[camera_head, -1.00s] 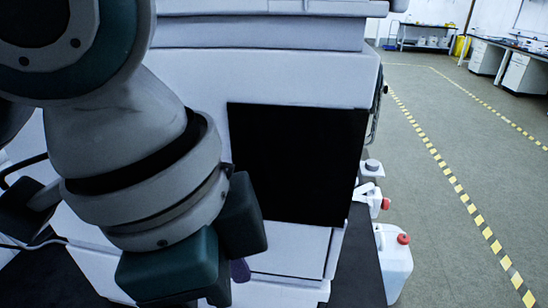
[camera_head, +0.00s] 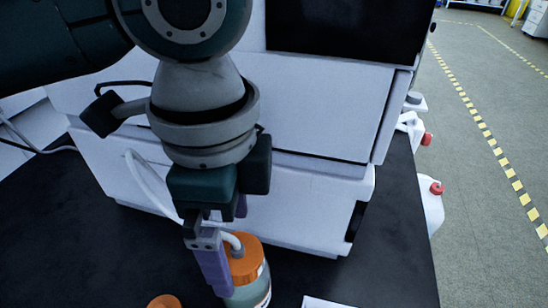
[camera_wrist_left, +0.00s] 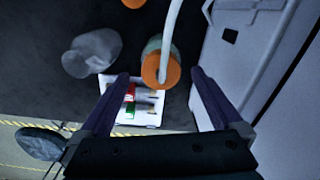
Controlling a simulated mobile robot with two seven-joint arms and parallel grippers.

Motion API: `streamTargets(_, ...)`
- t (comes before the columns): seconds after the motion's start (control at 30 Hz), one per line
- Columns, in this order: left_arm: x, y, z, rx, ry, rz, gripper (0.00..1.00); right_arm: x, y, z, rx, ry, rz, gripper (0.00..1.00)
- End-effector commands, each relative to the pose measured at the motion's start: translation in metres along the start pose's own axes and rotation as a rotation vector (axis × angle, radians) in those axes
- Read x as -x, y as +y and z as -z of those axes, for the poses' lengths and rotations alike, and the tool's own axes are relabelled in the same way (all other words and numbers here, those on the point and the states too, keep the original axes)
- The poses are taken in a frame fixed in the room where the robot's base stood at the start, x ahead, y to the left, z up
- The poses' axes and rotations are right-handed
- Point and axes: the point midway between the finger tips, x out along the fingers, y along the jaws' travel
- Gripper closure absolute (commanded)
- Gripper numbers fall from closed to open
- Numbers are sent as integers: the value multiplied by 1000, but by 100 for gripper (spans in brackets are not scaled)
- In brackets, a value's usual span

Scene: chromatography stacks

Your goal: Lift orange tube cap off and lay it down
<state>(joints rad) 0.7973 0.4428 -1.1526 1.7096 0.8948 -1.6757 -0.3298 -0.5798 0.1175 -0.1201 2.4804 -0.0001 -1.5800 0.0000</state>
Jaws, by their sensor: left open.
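An orange cap (camera_head: 243,262) sits on a bottle (camera_head: 252,294) with a greenish body, standing on the black bench. A white tube (camera_head: 233,241) comes out of the cap's top. My left gripper (camera_head: 222,290) points down at the bottle, one purple finger in front of the cap. In the left wrist view, the cap (camera_wrist_left: 160,71) lies between the open fingers of the gripper (camera_wrist_left: 160,76), with a gap on each side. The tube (camera_wrist_left: 171,30) runs up from it. My right gripper is not in view.
A second orange cap (camera_head: 165,301) is at the bottom edge. A white instrument (camera_head: 290,215) stands close behind the bottle. The wrist view shows a clear glass-like object (camera_wrist_left: 92,53) and a white tray (camera_wrist_left: 150,117) with coloured pieces. Bare black bench (camera_head: 390,255) lies at right.

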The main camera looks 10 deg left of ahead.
Motion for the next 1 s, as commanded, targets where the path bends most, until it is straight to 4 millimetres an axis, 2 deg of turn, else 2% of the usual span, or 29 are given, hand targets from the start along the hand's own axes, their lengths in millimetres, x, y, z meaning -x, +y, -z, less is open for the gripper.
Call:
streamTargets(0.03, -11, -1, -2, 3, -3, -1, 0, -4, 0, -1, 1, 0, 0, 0)
streamTargets(0.1, -21, -1, -2, 1, -3, -1, 0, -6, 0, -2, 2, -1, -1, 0)
streamTargets(0.2, -29, -1, -2, 0, -2, 0, 0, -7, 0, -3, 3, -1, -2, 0)
streamTargets(0.47, -30, -1, -1, 0, 0, 2, 1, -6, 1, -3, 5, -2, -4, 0)
streamTargets(1.0, -30, -1, -1, 0, 0, 2, 62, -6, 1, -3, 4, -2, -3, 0)
